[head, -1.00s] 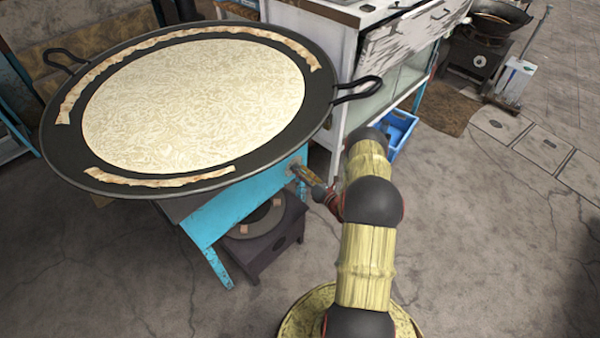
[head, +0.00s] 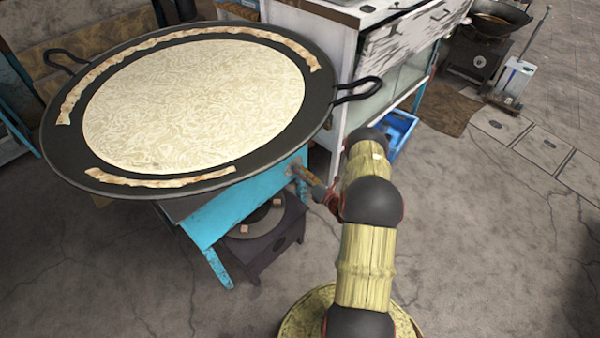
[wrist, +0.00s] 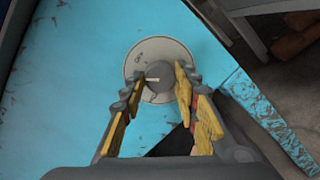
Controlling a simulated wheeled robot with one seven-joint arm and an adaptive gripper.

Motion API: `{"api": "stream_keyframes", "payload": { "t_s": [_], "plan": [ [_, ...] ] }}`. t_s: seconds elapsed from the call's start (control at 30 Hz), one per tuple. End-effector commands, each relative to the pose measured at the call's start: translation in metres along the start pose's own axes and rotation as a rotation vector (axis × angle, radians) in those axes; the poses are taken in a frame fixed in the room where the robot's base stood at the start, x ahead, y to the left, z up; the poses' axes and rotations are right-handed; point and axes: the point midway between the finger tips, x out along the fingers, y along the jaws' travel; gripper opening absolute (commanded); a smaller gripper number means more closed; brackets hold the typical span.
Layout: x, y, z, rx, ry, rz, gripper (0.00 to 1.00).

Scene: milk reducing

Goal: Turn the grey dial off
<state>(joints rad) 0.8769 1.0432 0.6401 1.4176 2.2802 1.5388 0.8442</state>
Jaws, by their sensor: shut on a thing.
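The grey dial (wrist: 162,82) is a round knob on a pale round plate (wrist: 160,55), set in the blue panel (wrist: 70,80). A pale pointer mark on the knob faces left in the wrist view. My gripper (wrist: 160,80) has one yellow-padded finger on each side of the knob and is shut on it. In the head view my gripper (head: 300,172) reaches the right end of the blue stand (head: 235,208). The dial is hard to make out there behind the gripper.
A wide black pan (head: 215,192) of pale milk (head: 195,100) sits on the blue stand, above my gripper. A dark burner (head: 265,238) stands below. A white cabinet (head: 310,35) and a blue crate (head: 402,125) are behind.

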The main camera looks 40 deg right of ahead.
Motion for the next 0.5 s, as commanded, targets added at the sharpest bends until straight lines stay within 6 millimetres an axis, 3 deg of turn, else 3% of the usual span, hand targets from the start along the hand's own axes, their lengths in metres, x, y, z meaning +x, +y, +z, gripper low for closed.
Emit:
{"api": "stream_keyframes", "payload": {
  "t_s": [0.5],
  "plan": [
    [-0.0006,0.0004,0.0013,0.380,0.027,-0.028,0.05]
  ]
}}
